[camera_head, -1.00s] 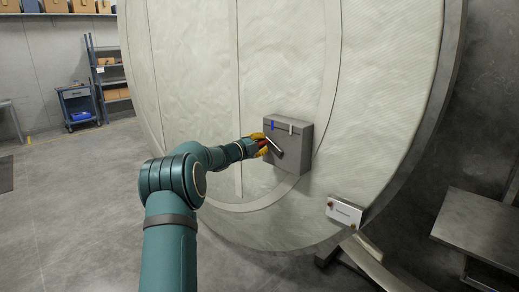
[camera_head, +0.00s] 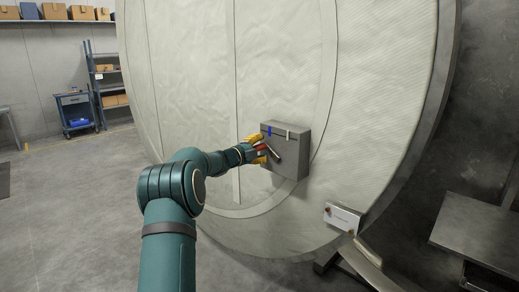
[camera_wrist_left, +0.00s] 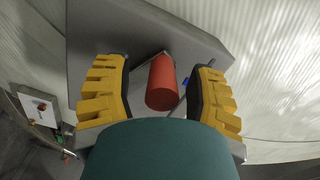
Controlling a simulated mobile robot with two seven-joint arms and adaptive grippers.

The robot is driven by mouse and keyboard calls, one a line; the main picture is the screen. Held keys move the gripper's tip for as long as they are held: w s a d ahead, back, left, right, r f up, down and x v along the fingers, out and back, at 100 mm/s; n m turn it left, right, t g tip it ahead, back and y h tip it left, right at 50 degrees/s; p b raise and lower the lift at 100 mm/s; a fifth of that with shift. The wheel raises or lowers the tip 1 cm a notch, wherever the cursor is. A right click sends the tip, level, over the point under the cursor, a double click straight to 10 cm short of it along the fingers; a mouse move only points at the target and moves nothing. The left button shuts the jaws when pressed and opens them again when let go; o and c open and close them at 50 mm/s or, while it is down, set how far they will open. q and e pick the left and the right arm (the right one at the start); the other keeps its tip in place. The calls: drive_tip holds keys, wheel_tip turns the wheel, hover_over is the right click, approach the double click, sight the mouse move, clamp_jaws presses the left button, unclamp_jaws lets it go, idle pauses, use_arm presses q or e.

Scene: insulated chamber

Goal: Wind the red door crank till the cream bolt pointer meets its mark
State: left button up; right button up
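The grey bolt box (camera_head: 290,160) is mounted on the pale round door. A metal crank arm (camera_head: 273,152) on its front carries a red handle (camera_head: 262,149). A cream pointer (camera_head: 289,134) shows at the top of the box, to the right of a blue mark (camera_head: 270,131) and apart from it. My left gripper (camera_head: 257,150) is at the handle, its yellow fingers spread above and below it. In the left wrist view, the red handle (camera_wrist_left: 161,82) stands between the open fingers (camera_wrist_left: 160,95), with a gap on both sides. My right gripper is not in view.
The quilted door (camera_head: 190,80) fills the middle. A metal table (camera_head: 475,225) is at right. A blue cart (camera_head: 77,110) and shelves stand far left. The floor at left is clear.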

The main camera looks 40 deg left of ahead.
use_arm(q)
drive_tip(key=shift+s+a, duration=0.1)
drive_tip(key=shift+s, duration=0.05)
drive_tip(key=s, duration=1.1)
drive_tip(key=shift+s+r, duration=0.15)
drive_tip(key=shift+s, duration=0.25)
